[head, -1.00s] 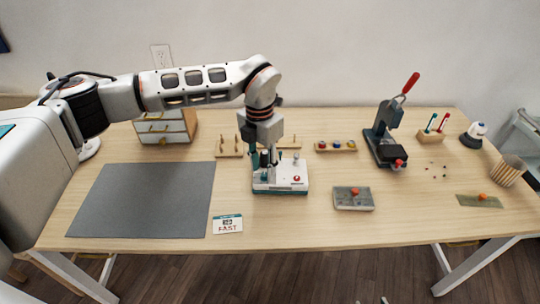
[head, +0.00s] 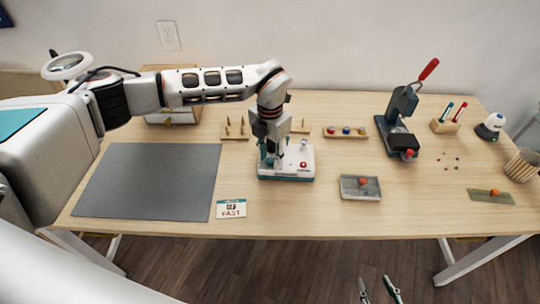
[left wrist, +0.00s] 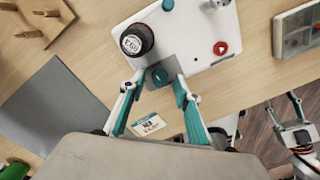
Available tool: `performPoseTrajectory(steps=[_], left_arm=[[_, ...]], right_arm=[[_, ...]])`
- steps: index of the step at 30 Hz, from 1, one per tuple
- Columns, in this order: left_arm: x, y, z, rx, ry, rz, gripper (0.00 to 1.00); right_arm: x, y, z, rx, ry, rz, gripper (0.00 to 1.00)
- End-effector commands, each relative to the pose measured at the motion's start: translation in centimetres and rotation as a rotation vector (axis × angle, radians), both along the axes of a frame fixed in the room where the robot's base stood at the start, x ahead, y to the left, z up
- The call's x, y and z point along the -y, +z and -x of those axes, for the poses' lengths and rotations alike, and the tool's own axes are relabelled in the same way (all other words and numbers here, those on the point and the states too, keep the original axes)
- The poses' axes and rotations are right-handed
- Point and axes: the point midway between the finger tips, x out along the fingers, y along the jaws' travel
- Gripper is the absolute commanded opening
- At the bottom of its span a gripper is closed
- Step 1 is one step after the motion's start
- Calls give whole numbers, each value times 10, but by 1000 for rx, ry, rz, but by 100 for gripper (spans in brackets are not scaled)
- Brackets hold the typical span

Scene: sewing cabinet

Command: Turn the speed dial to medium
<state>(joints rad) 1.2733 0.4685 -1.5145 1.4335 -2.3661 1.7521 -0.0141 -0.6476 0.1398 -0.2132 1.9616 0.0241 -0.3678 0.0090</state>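The white and teal sewing machine (head: 300,160) stands mid-table. In the left wrist view it carries a black knob with a pale marked face (left wrist: 136,40), a red button (left wrist: 220,48) and a small teal disc (left wrist: 160,76) on a grey plate. I cannot tell for sure which is the speed dial; the knob's marking is unreadable. My left gripper (left wrist: 158,84) is open over the machine's front, with its fingertips on either side of the teal disc and grey plate. Contact is unclear. A card reading FAST (head: 231,209) lies in front. My right gripper (head: 379,289) is open and empty beyond the table's front edge.
A grey mat (head: 150,182) lies at left. A grey tray (head: 361,187) sits right of the machine. A peg board (head: 235,130) and a bobbin holder (head: 345,132) stand behind it. A press with a red handle (head: 402,120) stands further right.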

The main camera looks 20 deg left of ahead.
Motion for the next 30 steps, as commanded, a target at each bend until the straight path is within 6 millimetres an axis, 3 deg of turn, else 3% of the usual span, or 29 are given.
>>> performPoseTrajectory(steps=[7,10,11,23,30], left_arm=[[0,0,0,0,0,0,30],[0,0,0,0,0,0,4],[0,0,0,0,0,0,0],[0,0,0,0,38,-1,0],[0,1,-1,1,176,-1,0]], right_arm=[[0,3,-2,6,0,-1,40],[0,3,-2,6,0,-1,40],[0,3,-1,5,0,-1,40],[1,-1,1,-3,0,1,40],[1,3,0,-3,-1,1,40]])
